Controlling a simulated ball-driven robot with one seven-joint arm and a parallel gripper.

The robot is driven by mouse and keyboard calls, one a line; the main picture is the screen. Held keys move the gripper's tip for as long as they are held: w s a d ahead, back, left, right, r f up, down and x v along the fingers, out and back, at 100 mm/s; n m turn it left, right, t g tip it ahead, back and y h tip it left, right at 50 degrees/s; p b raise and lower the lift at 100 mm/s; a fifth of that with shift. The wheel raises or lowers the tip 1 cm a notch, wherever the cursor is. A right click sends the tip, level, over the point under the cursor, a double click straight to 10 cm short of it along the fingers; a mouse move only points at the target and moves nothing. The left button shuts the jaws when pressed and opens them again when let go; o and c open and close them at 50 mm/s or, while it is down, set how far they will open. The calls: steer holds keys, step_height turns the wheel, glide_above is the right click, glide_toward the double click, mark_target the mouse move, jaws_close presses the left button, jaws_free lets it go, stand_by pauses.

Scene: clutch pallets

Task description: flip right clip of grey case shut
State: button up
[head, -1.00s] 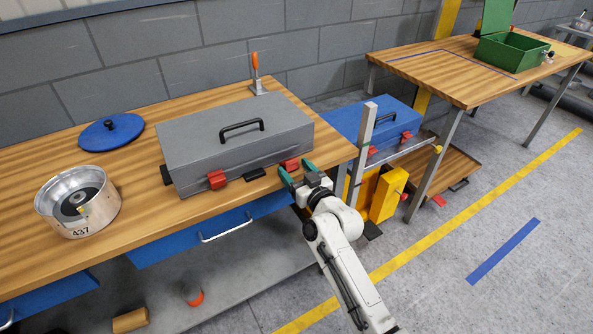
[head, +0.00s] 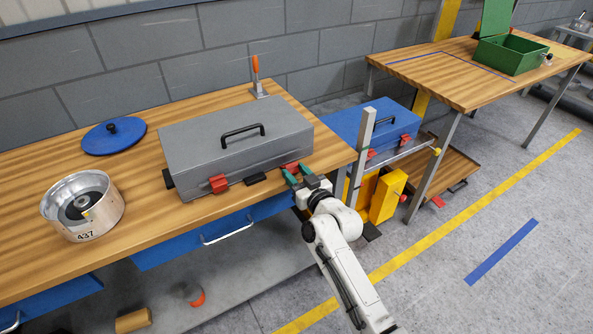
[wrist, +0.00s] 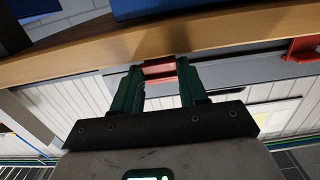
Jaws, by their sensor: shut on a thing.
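The closed grey case (head: 270,160) lies on the wooden workbench with its black handle on top. Its red left clip (head: 218,183) is on the front side, and a red clip shows at right in the wrist view (wrist: 303,49). The right clip (head: 291,168) is at the case's front right, partly hidden by my fingers. My gripper (head: 298,174) has green fingers and is shut on this clip. In the wrist view the red right clip (wrist: 159,70) sits between the fingertips. I cannot tell whether the clip is flipped fully up or down.
A metal drum (head: 82,222) and a blue lid (head: 114,136) are on the bench (head: 135,180) at left. An orange-handled clamp (head: 257,75) stands behind the case. A blue case (head: 380,125) and a yellow block (head: 387,197) are to the right, beyond the bench end.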

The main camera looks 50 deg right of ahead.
mark_target(290, 165)
steer(key=shift+w+r+g+p, duration=0.15)
steer(key=shift+r+g+p, duration=0.75)
steer(key=shift+p, duration=2.1)
steer(key=g+p, duration=0.1)
steer(key=p, duration=0.1)
steer(key=r+g+y+p, duration=0.1)
steer(key=p, duration=0.2)
steer(key=shift+w+d, duration=0.1)
steer(key=shift+w, duration=0.25)
steer(key=shift+w+d+r+g+y+p, duration=0.1)
steer(key=shift+w+r+g+y+p, duration=0.2)
steer(key=shift+g+p, duration=0.35)
steer(key=shift+w+d+r+g+y, duration=0.1)
steer(key=shift+w+r+g+y, duration=0.15)
steer(key=shift+g, duration=0.55)
steer(key=shift+w+d+r+g+y, duration=0.15)
steer(key=shift+w+g, duration=0.15)
steer(key=shift+g, duration=0.45)
steer(key=shift+w+r+g+y, duration=0.2)
steer(key=shift+w+g, duration=0.1)
steer(key=shift+g, duration=0.5)
steer(key=o, duration=1.1)
steer(key=shift+f, duration=0.1)
steer(key=shift+c, duration=0.2)
steer(key=b+v, duration=0.1)
steer(key=v, duration=0.9)
steer(key=shift+r, duration=0.4)
